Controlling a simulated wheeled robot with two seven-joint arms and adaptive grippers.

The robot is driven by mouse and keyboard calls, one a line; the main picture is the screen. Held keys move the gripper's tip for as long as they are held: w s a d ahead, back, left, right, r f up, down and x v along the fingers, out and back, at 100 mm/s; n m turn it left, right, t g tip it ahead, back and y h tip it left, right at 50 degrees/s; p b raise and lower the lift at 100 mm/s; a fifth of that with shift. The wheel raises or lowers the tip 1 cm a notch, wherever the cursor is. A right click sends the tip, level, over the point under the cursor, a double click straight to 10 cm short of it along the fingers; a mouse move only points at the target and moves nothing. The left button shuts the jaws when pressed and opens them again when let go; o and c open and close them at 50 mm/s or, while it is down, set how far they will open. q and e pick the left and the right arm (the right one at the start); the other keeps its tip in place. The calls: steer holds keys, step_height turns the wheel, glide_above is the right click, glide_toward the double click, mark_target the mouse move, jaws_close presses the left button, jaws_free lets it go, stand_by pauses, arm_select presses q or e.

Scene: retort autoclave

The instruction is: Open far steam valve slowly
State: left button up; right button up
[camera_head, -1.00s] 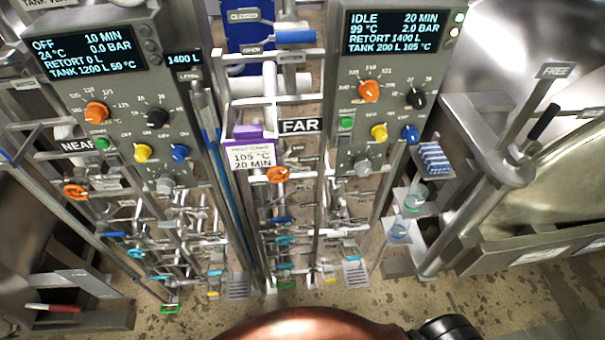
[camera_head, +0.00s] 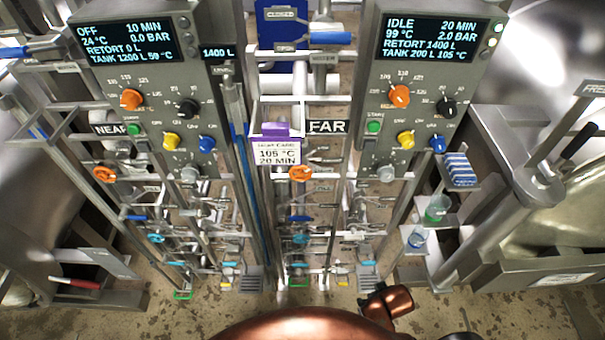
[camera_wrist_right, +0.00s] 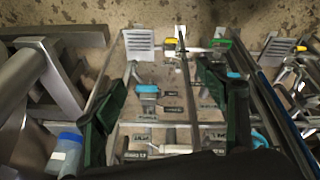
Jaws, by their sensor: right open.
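An orange round handwheel (camera_head: 300,173) sits on the pipework below the FAR sign (camera_head: 327,126), just under a white card reading 105 °C and 20 MIN. No readable label marks it as the steam valve. A similar orange handwheel (camera_head: 104,174) is on the near side at left. My right gripper (camera_wrist_right: 163,80) is open and empty in the right wrist view, its two dark green fingers spread above pipework with blue-handled valves (camera_wrist_right: 147,89). The orange handwheel does not show there. Neither gripper shows in the head view.
The far control panel (camera_head: 418,80) reads IDLE, 99 °C, 2.0 BAR. The near panel (camera_head: 137,85) reads OFF. A side shelf (camera_head: 462,181) with a blue striped item and small containers stands right of the far pipework. A retort with a lever handle is further right.

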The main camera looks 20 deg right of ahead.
mark_target(301, 177)
steer(key=w+a+r+m+t+h, duration=0.1)
steer(key=w+a+r+t+h, duration=0.15)
steer(key=w+r, duration=0.6)
steer(key=w+a+r+m+t+h, duration=0.1)
steer(key=w+a+r+m+t, duration=0.2)
steer(key=w+r, duration=0.6)
steer(key=w+a+r+t, duration=0.35)
steer(key=a+r, duration=0.35)
steer(key=r, duration=0.3)
steer(key=w+a+r+t, duration=0.3)
steer(key=a+r+t, duration=0.3)
steer(key=r, duration=0.4)
steer(key=shift+n+g, duration=0.4)
steer(key=shift+g, duration=0.2)
steer(key=x, duration=0.2)
steer(key=p+x, duration=0.1)
steer(key=x, duration=0.1)
steer(key=a+x, duration=0.1)
steer(key=x, duration=0.1)
steer(key=shift+w+f, duration=0.1)
steer(key=shift+w, duration=0.25)
steer(key=shift+w+d, duration=0.1)
steer(key=shift+w, duration=0.25)
steer(key=shift+c, duration=0.3)
steer(key=shift+f, duration=0.1)
steer(key=c, duration=1.1)
